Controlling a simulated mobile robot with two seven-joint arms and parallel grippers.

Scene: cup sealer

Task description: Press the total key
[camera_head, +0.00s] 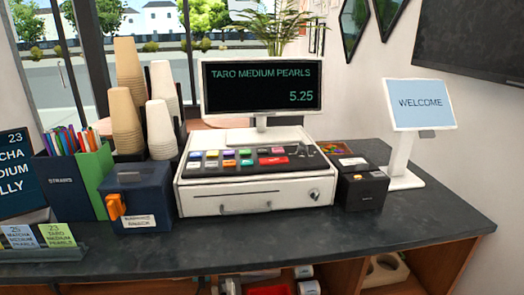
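A white cash register (250,193) stands on the dark counter with its drawer shut. Its dark sloped key panel (215,171) carries several coloured keys. A wide red key (273,160) sits toward the right of the panel. The key labels are too small to read, so I cannot tell which key is the total key. The register's display (262,86) shows "TARO MEDIUM PEARLS" and "5.25". Neither of my grippers is in view.
The dark counter (420,222) has free room in front and at right. A blue box (138,199) with an orange tap, stacked cups (128,97) and a straw holder (66,183) stand left. A black box (361,190) and a "WELCOME" screen (421,104) stand right.

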